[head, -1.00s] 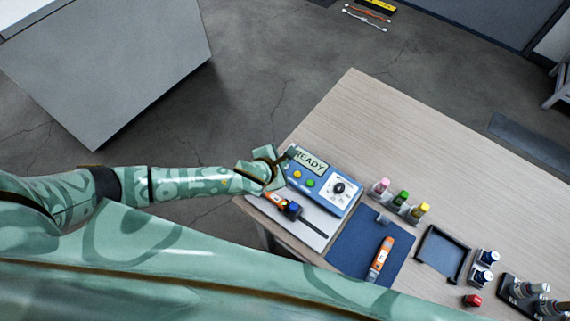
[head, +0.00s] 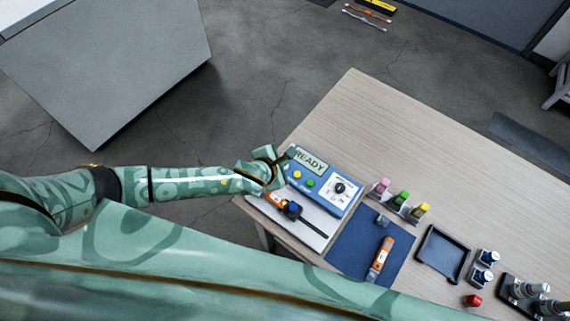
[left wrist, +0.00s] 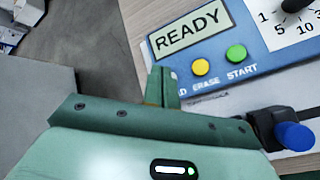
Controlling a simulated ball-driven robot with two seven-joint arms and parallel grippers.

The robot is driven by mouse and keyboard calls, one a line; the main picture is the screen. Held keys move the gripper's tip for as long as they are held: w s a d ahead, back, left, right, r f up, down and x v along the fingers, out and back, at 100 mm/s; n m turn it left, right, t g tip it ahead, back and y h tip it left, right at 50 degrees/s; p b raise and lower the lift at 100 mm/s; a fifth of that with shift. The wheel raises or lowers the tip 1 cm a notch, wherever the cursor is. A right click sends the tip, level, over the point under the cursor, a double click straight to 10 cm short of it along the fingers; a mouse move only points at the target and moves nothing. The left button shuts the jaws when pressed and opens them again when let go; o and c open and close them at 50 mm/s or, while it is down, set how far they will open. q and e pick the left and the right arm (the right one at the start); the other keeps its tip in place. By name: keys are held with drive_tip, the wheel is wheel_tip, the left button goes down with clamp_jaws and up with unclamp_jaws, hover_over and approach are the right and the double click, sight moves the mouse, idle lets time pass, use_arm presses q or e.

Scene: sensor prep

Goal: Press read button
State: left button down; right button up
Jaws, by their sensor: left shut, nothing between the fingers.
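The blue reader box (head: 328,187) stands at the near left corner of the table, and its display (head: 310,161) says READY. In the left wrist view the display (left wrist: 188,38) is above a yellow ERASE button (left wrist: 201,67) and a green START button (left wrist: 237,53). Left of ERASE only the label end "AD" (left wrist: 181,93) shows; the read button itself is hidden behind my fingers. My left gripper (left wrist: 163,78) is shut and empty, its tips over the left end of the box's button row. I cannot tell whether they touch. My right gripper is not in view.
An orange device with a blue knob (head: 293,208) lies on a white plate in front of the box. A blue mat (head: 350,250) holds another orange device (head: 380,258). Colored-cap bottles (head: 401,198) and a black tray (head: 443,253) stand to the right. The table's far side is clear.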

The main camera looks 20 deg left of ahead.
use_arm(q)
drive_tip(key=shift+f, duration=0.1)
idle(0.4)
drive_tip(key=shift+f, duration=0.3)
drive_tip(key=shift+f, duration=0.4)
idle(0.5)
drive_tip(key=shift+r, duration=0.1)
drive_tip(key=shift+r+p, duration=0.75)
drive_tip(key=shift+p, duration=0.1)
drive_tip(key=shift+r, duration=0.1)
wheel_tip(320, 180, up, 5)
drive_tip(key=p, duration=0.5)
drive_tip(key=shift+p, duration=0.3)
